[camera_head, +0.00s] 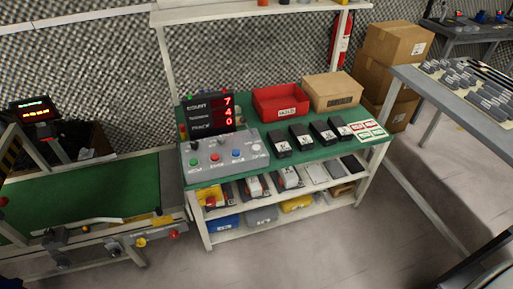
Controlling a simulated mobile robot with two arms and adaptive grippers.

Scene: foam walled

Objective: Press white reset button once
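A grey control box (224,171) stands at the front left of a green-topped workbench (292,156). A row of buttons runs along it: a green button (193,161), a red button (215,157), a blue button (236,154) and, at the right end, a white button (256,147). The labels under them are too small to read surely. Behind the box stands a black display (210,113) with red digits 7, 4 and 0 from top to bottom. Neither of my grippers is in view, and nothing covers the white button.
A red bin (280,103), a cardboard box (332,91) and several black devices (301,136) stand on the bench. A green conveyor (85,203) adjoins on the left. A grey table (450,125) stands at right. The floor (330,245) in front is clear.

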